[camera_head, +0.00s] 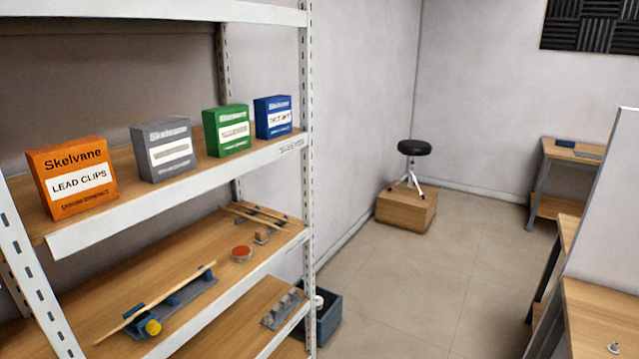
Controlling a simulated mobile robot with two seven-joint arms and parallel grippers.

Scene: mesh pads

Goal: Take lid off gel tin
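A small, low round tin (241,254) with an orange-red top and a pale rim sits on the middle wooden shelf at the left, near its front edge. It looks like the gel tin, but no label on it can be read. I cannot tell whether the red top is a lid or the contents. Neither of my grippers shows in the head view.
The shelf rack (306,170) holds an orange box (72,178), grey, green and blue boxes above. A wooden strip on a blue clamp (150,325) lies left of the tin.

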